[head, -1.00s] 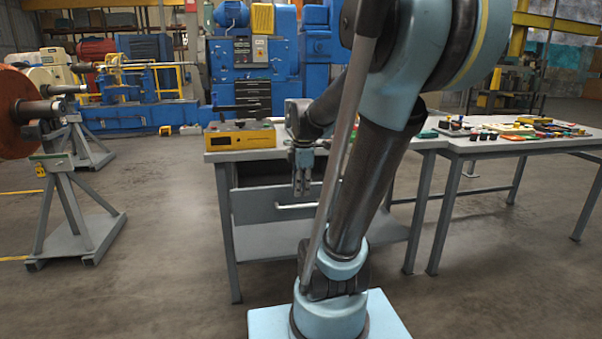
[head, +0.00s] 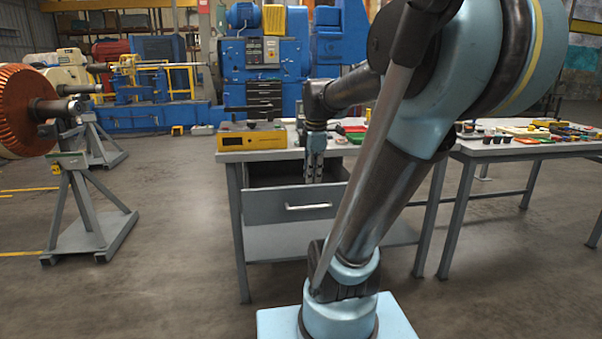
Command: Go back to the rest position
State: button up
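My gripper (head: 315,172) hangs pointing down at the front of the near workbench (head: 231,157). Its fingers reach down to the opening of the pulled-out drawer (head: 262,211), behind the drawer's front panel. The fingers look close together, but the gap between them is too small to judge. I see nothing held between them. My arm rises from its light blue base in front of the bench and hides part of the bench's right side.
A yellow device (head: 252,135) sits on the bench's left end. A second table (head: 500,152) with several small parts stands at right. An orange rotor (head: 22,112) rests on a grey stand (head: 88,215) at left. Blue machines (head: 265,70) stand behind.

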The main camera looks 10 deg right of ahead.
jog(key=s+f+m, duration=1.5)
jog(key=m, duration=0.2)
jog(key=shift+s+a+m, duration=0.15)
jog(key=shift+s+m, duration=0.05)
jog(key=shift+m, duration=0.2)
jog(key=shift+w+f, duration=0.25)
jog(key=shift+w, duration=0.2)
